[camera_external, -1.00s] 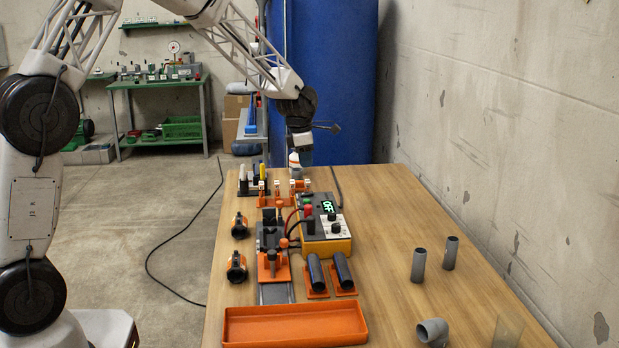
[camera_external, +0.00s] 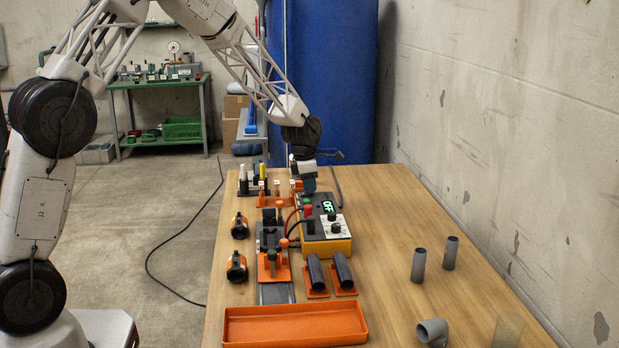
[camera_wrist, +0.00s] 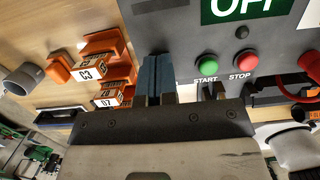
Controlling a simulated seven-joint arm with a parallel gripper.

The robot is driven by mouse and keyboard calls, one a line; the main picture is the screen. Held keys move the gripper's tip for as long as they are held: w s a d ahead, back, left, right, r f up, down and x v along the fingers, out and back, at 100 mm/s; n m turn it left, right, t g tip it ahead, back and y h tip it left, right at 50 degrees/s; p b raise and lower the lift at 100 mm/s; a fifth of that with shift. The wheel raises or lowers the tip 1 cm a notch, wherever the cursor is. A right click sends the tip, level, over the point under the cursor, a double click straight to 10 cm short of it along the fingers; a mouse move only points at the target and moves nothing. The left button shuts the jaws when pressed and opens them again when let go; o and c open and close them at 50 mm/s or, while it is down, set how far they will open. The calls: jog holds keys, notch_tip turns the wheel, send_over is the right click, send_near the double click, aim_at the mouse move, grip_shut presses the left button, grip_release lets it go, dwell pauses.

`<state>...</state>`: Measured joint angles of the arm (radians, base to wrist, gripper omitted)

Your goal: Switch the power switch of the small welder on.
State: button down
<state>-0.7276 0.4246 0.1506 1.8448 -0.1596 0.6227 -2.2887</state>
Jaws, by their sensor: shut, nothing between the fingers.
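The small welder (camera_external: 340,246) is a yellow and grey box on the table, its display (camera_external: 328,206) reading OFF. In the wrist view its grey panel (camera_wrist: 185,38) carries the OFF display (camera_wrist: 245,8), a green START button (camera_wrist: 208,66) and a red STOP button (camera_wrist: 245,62). My gripper (camera_external: 309,190) is shut and empty, pointing down at the welder's far left edge. In the wrist view the blue fingertips (camera_wrist: 156,72) are together beside the panel's edge, left of START. I cannot tell whether they touch it. I cannot make out the power switch; the fingers may hide it.
Orange holders with labelled blocks (camera_wrist: 93,72) stand close beside the fingers. A clamp fixture (camera_external: 270,240) stands left of the welder, with dark pipes in orange stands (camera_external: 316,272) in front. An orange tray (camera_external: 295,324) lies nearer.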

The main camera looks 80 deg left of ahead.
aim_at(303, 194)
jog(key=shift+w+d+f, duration=0.1)
jog(key=shift+w+f, duration=0.2)
jog(key=shift+f, duration=0.35)
jog(key=shift+s+d+f, duration=0.1)
jog(key=shift+s+f, duration=0.05)
jog(key=shift+f, duration=0.15)
jog(key=shift+s, duration=0.95)
jog(key=shift+r, duration=0.2)
notch_tip(303, 194, up, 15)
jog(key=s, duration=0.1)
jog(key=shift+a, duration=0.25)
jog(key=shift+w+r, duration=0.25)
jog(key=shift+w, duration=0.05)
dwell(0.8)
jog(key=shift+f, duration=0.2)
